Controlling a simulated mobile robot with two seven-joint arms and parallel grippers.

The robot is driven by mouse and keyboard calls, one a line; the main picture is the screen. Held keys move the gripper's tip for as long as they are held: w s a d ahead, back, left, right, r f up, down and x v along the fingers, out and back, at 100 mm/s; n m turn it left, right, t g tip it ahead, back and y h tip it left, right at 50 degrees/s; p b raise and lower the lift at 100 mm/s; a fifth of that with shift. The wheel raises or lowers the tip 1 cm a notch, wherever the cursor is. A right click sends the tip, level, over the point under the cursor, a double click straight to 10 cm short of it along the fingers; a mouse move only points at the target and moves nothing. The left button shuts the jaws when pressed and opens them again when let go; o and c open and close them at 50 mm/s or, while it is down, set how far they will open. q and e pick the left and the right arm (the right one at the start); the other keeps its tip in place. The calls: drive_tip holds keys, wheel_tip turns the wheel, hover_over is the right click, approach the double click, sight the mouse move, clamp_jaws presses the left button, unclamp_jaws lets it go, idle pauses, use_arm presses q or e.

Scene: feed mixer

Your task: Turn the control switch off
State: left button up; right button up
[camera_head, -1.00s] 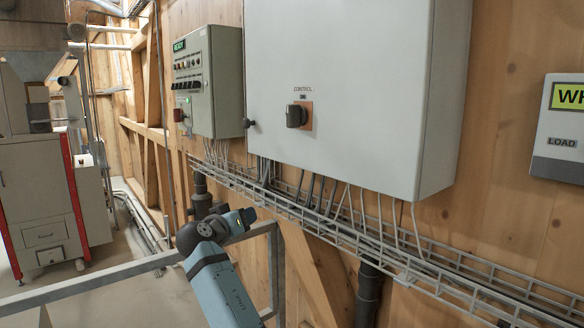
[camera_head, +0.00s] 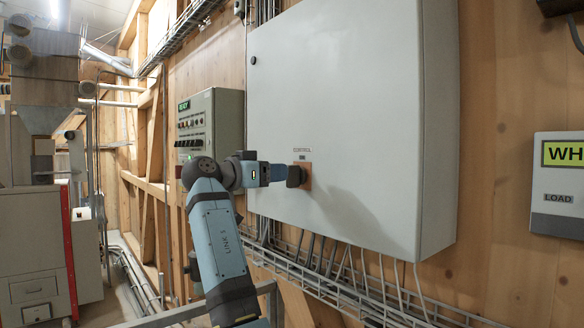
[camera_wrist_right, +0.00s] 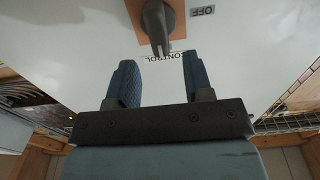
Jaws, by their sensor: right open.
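The control switch is a dark rotary knob (camera_head: 296,176) on an orange plate (camera_head: 308,177), on the front of the large grey cabinet (camera_head: 345,110). In the right wrist view the knob (camera_wrist_right: 157,28) lies ahead of the gap between the fingers, its grip running toward the CONTROL lettering. An OFF label (camera_wrist_right: 203,11) shows upside down to its right. My right gripper (camera_head: 281,172) is close to the knob, from its left in the head view. In the wrist view its blue fingers (camera_wrist_right: 159,66) are apart with nothing between them. Contact with the knob cannot be told. My left gripper is out of view.
A smaller control box (camera_head: 215,125) with a green READY sign hangs left of the cabinet. A wire cable tray (camera_head: 345,290) runs below the cabinet. A WH-marked scale display (camera_head: 558,180) is at the right. The cabinet front around the knob is flat and clear.

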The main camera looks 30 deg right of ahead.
sight(292, 188)
drive_tip(key=d, duration=0.4)
drive_tip(key=d+p, duration=0.1)
drive_tip(key=shift+w+d, duration=0.25)
drive_tip(key=shift+d, duration=0.15)
clamp_jaws()
